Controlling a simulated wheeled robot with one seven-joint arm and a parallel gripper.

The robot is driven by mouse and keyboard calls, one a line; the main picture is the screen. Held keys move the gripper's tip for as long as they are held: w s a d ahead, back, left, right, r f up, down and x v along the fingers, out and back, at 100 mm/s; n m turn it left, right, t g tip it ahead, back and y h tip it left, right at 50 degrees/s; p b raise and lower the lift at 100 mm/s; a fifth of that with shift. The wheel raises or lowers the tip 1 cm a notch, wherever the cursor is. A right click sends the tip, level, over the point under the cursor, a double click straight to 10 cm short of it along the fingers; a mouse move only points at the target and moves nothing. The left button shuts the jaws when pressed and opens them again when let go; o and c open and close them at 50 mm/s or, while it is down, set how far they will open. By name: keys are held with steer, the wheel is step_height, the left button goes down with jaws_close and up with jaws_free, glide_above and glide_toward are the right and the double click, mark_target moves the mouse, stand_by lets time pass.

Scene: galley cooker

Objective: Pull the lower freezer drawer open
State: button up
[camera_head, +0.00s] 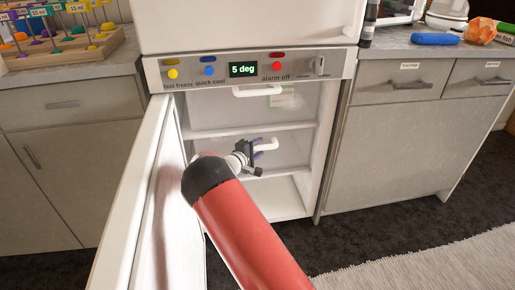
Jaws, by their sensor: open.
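The freezer compartment stands open below the control panel. Its lower drawer (284,158) has a translucent front and a white bar handle (268,145). The drawer looks shut, level with the shelf edges around it. My gripper (258,148) is open, just left of the visible end of this handle. Its dark, purple-tinged fingers overlap the handle's left part in the picture. I cannot tell whether they touch the handle or stand around it. My arm hides the drawer's lower left part.
The upper drawer (230,115) with its own handle (258,91) is just above. The open white door (137,190) stands close on the left of my arm. The control panel (335,66) is overhead.

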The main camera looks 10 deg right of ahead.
jaws_close()
stand_by(0.4)
